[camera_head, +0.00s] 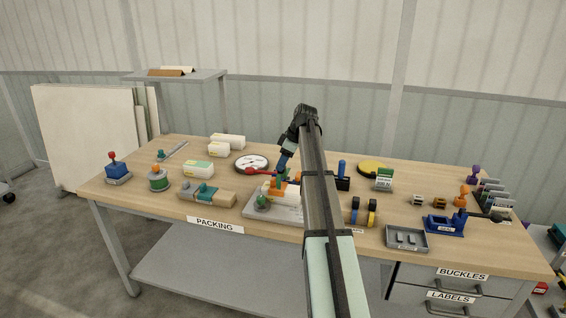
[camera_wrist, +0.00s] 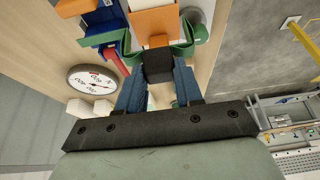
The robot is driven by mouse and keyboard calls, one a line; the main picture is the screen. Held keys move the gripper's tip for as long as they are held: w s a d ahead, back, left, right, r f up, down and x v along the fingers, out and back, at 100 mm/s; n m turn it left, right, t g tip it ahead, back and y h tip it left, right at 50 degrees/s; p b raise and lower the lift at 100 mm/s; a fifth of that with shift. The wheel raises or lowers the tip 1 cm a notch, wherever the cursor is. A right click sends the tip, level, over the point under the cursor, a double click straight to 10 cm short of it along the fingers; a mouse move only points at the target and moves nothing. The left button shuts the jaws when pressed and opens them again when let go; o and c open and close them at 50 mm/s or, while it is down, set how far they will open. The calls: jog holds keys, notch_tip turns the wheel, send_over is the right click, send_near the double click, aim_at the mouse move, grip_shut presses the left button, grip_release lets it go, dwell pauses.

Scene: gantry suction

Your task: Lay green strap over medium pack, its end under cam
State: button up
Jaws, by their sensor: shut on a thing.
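My gripper (camera_head: 283,166) points down over the grey packing plate (camera_head: 288,213) near the front of the bench. In the wrist view its two blue fingers (camera_wrist: 159,84) are shut on a dark block (camera_wrist: 157,66) at the green strap (camera_wrist: 182,50). The strap's green bands spread to both sides of that block. An orange piece (camera_wrist: 155,22) lies just beyond it, and also shows below the gripper in the head view (camera_head: 273,188). A green knob (camera_head: 262,201), perhaps the cam, stands on the plate's left part. I cannot clearly separate the medium pack from these parts.
A tan pack with a teal strap (camera_head: 207,194) lies left of the plate. A round white dial (camera_head: 252,163) is behind it. Blue and yellow tape rolls (camera_head: 359,212) and a grey tray (camera_head: 406,238) stand to the right. My arm hides the bench's middle.

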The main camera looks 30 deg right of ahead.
jog(key=shift+f, duration=3.1)
jog(key=o, duration=1.1)
jog(key=shift+o, duration=0.2)
jog(key=v, duration=1.4)
jog(key=shift+f, duration=0.1)
